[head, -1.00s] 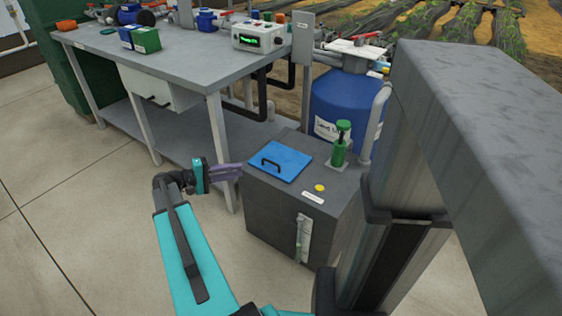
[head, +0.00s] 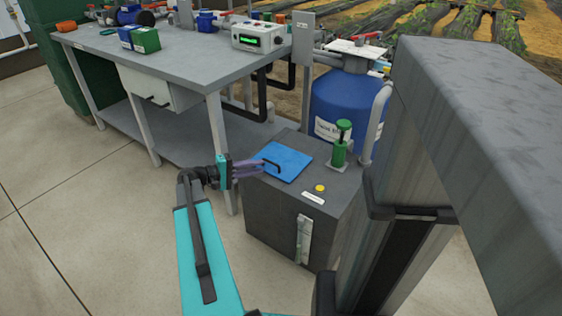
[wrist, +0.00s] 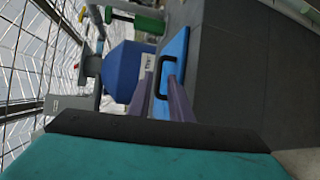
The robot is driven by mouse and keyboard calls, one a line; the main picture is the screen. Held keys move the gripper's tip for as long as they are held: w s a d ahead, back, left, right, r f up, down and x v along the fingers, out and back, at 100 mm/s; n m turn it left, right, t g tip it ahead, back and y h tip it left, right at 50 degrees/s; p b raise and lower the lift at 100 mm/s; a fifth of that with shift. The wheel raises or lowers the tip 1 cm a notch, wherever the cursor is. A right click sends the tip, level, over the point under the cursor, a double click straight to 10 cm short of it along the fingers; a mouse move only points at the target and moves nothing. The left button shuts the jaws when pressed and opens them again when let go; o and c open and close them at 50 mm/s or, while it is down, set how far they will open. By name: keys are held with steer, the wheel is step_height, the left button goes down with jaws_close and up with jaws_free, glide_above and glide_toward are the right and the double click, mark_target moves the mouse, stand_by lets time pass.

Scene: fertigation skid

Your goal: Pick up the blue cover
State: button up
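The blue cover (head: 287,163) is a flat square plate with a black bar handle, lying on top of the grey cabinet (head: 272,215). My gripper (head: 262,169) is at the cover's left edge, with its purple fingers pointing at the handle. In the wrist view the blue cover (wrist: 178,48) is seen edge-on, and the black handle (wrist: 157,78) stands between the fingertips of my gripper (wrist: 160,90). The fingers are apart with a gap around the handle. Whether either finger touches the handle cannot be told.
A green pump-like fitting (head: 341,145) and a yellow button (head: 320,188) are on the cabinet top. A blue tank (head: 345,105) stands behind it. The grey workbench (head: 180,70) is to the left. Open floor (head: 90,210) lies at the left front.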

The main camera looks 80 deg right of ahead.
mark_target(268, 172)
stand_by(0.3)
steer(key=shift+b+x, duration=0.85)
steer(key=shift+x, duration=1.8)
steer(key=shift+r, duration=0.1)
steer(key=shift+c, duration=0.2)
jaws_close()
